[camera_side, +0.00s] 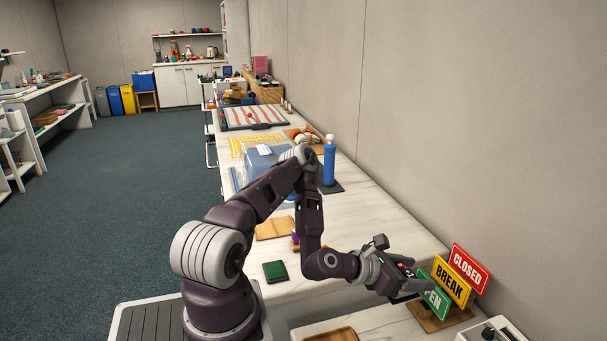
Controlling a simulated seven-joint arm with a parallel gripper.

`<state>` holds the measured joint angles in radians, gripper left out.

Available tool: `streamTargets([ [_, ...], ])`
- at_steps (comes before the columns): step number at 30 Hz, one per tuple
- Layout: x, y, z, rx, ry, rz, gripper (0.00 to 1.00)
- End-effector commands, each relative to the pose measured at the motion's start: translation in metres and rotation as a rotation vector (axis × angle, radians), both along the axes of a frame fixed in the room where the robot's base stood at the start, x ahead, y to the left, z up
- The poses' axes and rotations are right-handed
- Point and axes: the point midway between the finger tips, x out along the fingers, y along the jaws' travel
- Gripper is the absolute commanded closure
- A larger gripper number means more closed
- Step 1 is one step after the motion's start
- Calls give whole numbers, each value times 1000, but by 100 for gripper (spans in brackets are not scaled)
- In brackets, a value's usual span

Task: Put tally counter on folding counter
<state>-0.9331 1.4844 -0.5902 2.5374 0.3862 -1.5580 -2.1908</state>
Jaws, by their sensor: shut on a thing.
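My gripper (412,284) is at the lower right, low in front of the upright signs. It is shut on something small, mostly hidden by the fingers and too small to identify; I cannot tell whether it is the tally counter. No tally counter shows clearly elsewhere. A long white marbled counter (375,215) runs along the wall. A separate marbled surface (378,322) lies at the bottom, nearer the camera, with a gap between them. I cannot tell which is the folding counter.
Green, yellow and red signs (453,286) stand in a wooden base close to my gripper. A wooden tray (331,335) and a white device (490,333) are at the bottom.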

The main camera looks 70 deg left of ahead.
Motion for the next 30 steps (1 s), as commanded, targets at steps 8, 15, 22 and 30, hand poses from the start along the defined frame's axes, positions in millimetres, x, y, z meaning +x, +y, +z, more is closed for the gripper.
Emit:
streamTargets([
  [8, 48, 5, 94, 6, -11, 10, 100],
  [15, 63, -5, 147, 6, -9, 42, 100],
  [22, 86, 31, 166, 1, -7, 264, 100],
  [30, 97, 121, 144, 1, -4, 656, 100],
])
